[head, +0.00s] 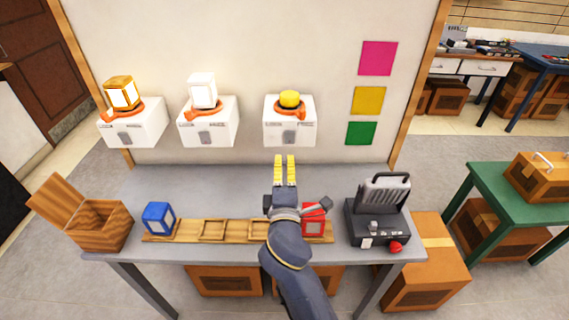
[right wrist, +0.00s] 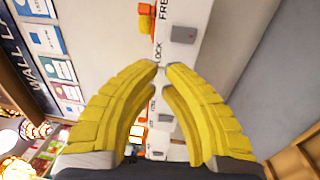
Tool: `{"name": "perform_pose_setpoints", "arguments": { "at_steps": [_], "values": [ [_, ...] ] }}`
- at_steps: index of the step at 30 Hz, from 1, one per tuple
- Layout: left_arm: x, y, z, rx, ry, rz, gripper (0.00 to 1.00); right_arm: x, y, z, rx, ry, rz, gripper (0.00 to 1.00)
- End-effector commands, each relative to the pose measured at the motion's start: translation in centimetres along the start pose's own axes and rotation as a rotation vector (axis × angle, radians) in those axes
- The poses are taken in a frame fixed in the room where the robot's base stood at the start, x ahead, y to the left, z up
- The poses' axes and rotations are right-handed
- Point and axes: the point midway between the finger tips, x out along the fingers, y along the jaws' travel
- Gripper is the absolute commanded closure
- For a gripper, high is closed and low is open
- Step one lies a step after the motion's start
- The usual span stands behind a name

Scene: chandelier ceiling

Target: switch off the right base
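Three white bases hang in a row on the wall. The right base (head: 289,121) has an orange ring with a yellow piece (head: 289,99) on top and a grey switch (head: 289,136) on its front. My right gripper (head: 284,158), with yellow fingers, points up from below it. Its fingertips are close together with nothing between them. In the right wrist view the fingertips (right wrist: 162,67) are just below the base's grey switch (right wrist: 184,34), apparently apart from it; lettering shows on the base. Whether the switch is on or off cannot be told. My left gripper is not in view.
On the table are a wooden box (head: 95,225), blue lantern (head: 158,218), red lantern (head: 313,219) and dark machine (head: 377,220).

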Motion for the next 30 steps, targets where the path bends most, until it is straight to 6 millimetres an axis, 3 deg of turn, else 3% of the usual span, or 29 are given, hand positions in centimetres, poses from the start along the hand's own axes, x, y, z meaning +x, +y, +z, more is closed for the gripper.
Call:
{"name": "perform_pose_setpoints", "arguments": {
  "at_steps": [9,20,26,30],
  "values": [
    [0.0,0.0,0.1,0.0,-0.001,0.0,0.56,-1.4,-2.9,0.5,-0.002,-0.01,-0.002,1.0],
    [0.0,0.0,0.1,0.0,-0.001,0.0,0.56,-1.5,-3.1,0.5,-0.002,-0.01,0.001,1.0],
    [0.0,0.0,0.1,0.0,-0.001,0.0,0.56,-0.4,-3.1,0.5,-0.002,-0.01,0.001,1.0],
    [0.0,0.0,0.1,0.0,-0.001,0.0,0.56,1.5,-3.0,0.6,-0.003,-0.011,0.002,1.0]
  ]
}}
